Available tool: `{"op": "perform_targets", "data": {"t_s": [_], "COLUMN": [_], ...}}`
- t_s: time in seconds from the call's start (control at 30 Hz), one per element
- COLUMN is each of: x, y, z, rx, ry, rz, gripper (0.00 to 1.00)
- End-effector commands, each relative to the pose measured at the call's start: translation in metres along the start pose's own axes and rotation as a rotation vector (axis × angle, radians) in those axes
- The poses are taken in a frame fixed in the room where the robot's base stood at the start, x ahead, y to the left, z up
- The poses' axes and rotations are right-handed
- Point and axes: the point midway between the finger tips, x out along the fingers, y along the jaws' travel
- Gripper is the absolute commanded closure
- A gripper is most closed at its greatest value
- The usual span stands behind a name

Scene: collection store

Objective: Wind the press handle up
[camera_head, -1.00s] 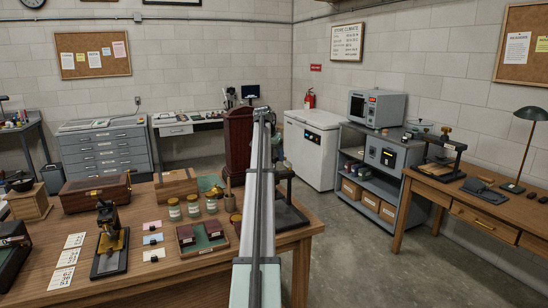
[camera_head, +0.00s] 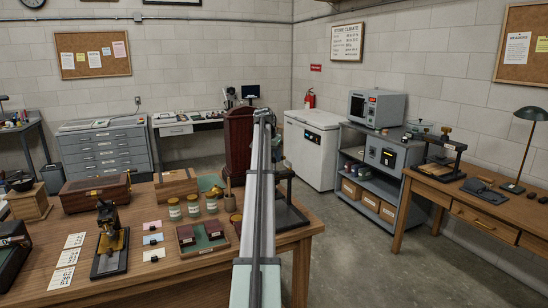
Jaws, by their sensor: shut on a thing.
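A dark press (camera_head: 291,216) stands at the right end of the wooden table, with its flat base and part of its upright frame showing to the right of my arm. My arm runs up the middle of the picture and covers the press's left side and most of its top. My gripper (camera_head: 264,113) is at the far end of the arm, small and dark, seen nearly end-on. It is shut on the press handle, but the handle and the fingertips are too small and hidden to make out. How far the handle is turned cannot be seen.
A tall dark red cabinet (camera_head: 238,140) is behind the arm. Another press (camera_head: 445,150) stands on the right bench. The floor between is clear.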

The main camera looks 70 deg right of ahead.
Motion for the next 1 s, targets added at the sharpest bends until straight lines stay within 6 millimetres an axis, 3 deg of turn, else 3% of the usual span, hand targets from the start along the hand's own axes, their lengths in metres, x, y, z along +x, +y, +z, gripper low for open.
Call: {"op": "perform_targets", "data": {"t_s": [0.1, 0.2, 0.6, 0.93, 0.97, 1.0], "x": [0.0009, 0.001, 0.0023, 0.0027, 0.0027, 0.0027], "y": [0.0039, 0.0046, 0.0064, 0.0055, 0.0054, 0.0053], "z": [0.0005, 0.0006, 0.0017, 0.0034, 0.0035, 0.0036], "rx": [0.0, -0.007, -0.197, -0.212, -0.212, -0.212], "ry": [-0.001, -0.002, -0.006, -0.008, -0.008, -0.008], "rz": [0.007, 0.005, -0.073, -0.079, -0.08, -0.08], "gripper": [0.95, 0.95, 0.82, 0.81, 0.48, 0.45]}}
